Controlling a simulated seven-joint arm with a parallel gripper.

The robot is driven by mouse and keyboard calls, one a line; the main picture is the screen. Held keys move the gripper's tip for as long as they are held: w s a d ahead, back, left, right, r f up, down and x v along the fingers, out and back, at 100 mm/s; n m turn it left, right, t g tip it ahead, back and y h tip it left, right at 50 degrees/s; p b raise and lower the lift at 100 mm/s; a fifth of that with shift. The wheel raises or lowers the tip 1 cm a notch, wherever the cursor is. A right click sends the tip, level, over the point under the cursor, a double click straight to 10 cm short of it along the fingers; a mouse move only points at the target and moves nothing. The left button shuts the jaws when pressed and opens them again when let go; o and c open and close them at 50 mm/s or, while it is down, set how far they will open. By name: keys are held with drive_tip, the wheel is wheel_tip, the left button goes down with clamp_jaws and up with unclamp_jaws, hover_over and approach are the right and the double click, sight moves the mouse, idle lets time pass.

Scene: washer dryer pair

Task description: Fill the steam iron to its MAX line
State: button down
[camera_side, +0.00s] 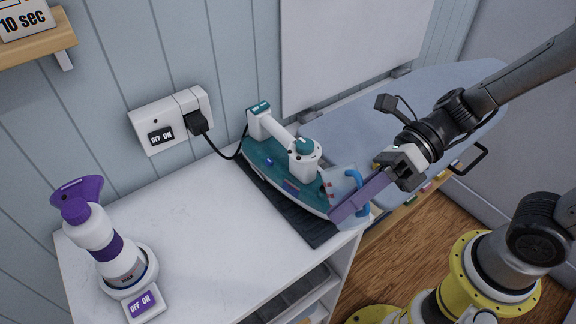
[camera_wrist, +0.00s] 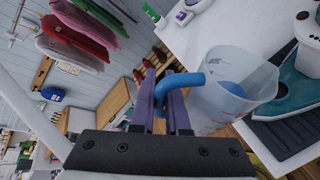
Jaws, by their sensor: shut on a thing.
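The steam iron (camera_side: 286,172), teal and white, lies on a dark ribbed mat (camera_side: 314,231) on the white cabinet top. Its cord runs to a black plug in the wall socket. A clear measuring jug (camera_side: 345,182) with a blue handle and red marks is by the iron's front end. My gripper (camera_side: 340,210), with purple fingers, is shut on the jug's handle (camera_wrist: 186,81). In the wrist view the jug (camera_wrist: 228,98) shows some blue inside, and the iron (camera_wrist: 296,88) is to its right, partly cut off. The iron's MAX line cannot be made out.
A white and purple steamer (camera_side: 95,235) stands on the cabinet top (camera_side: 215,240) at left, beside an OFF/ON switch (camera_side: 145,303). The wall socket (camera_side: 168,120) is behind. An ironing board (camera_side: 360,120) is at the back right. The cabinet's front middle is clear.

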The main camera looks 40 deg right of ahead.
drive_tip(key=shift+s+r+n+t, duration=0.1)
drive_tip(key=shift+s+n+t, duration=0.15)
drive_tip(key=shift+n, duration=0.25)
drive_tip(key=n+t, duration=0.3)
drive_tip(key=w+f+n+t+h, duration=0.1)
drive_tip(key=n, duration=0.1)
drive_tip(key=shift+w+d+f+t, duration=0.1)
drive_tip(key=shift+t, duration=0.15)
idle(0.5)
